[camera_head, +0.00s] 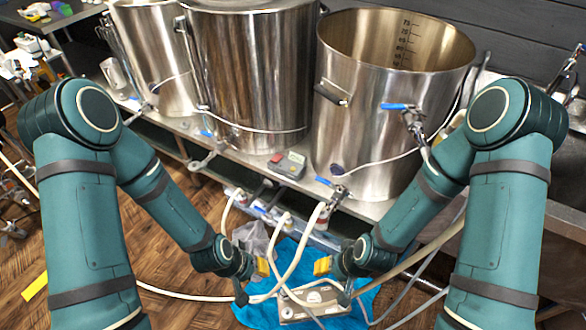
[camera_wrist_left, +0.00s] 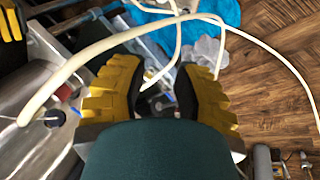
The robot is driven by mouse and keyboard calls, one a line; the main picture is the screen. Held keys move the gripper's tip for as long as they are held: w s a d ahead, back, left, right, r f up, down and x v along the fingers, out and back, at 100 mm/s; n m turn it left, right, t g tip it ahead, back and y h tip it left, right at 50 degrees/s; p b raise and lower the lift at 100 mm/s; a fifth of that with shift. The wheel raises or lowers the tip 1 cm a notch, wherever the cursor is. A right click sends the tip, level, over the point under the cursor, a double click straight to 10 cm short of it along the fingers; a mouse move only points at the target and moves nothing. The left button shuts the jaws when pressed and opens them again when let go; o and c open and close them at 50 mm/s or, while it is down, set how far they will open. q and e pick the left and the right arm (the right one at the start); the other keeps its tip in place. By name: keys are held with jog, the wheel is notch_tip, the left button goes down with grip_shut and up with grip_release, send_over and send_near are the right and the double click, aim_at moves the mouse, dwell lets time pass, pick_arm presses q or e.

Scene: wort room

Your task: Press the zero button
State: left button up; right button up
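A small grey box (camera_head: 287,165) with a red part and a greenish panel sits on the steel bench between two kettles. It is the only button-like device I can make out, and no zero label is readable on it. My left gripper (camera_head: 252,281) hangs low in front of the bench, below and left of the box, apart from it. In the left wrist view its yellow-and-black fingers (camera_wrist_left: 160,76) are spread with nothing held between them. My right gripper (camera_head: 334,281) hangs at a similar height to the right, with its fingers apart and empty.
Large steel kettles (camera_head: 375,120) with blue-handled valves line the bench. Cream hoses (camera_head: 303,243) run down from the valves near both grippers. A metal device (camera_head: 310,301) and a blue cloth (camera_head: 355,314) lie below. Wooden floor (camera_head: 190,270) shows at the left.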

pick_arm(q)
grip_shut()
dwell(1.0)
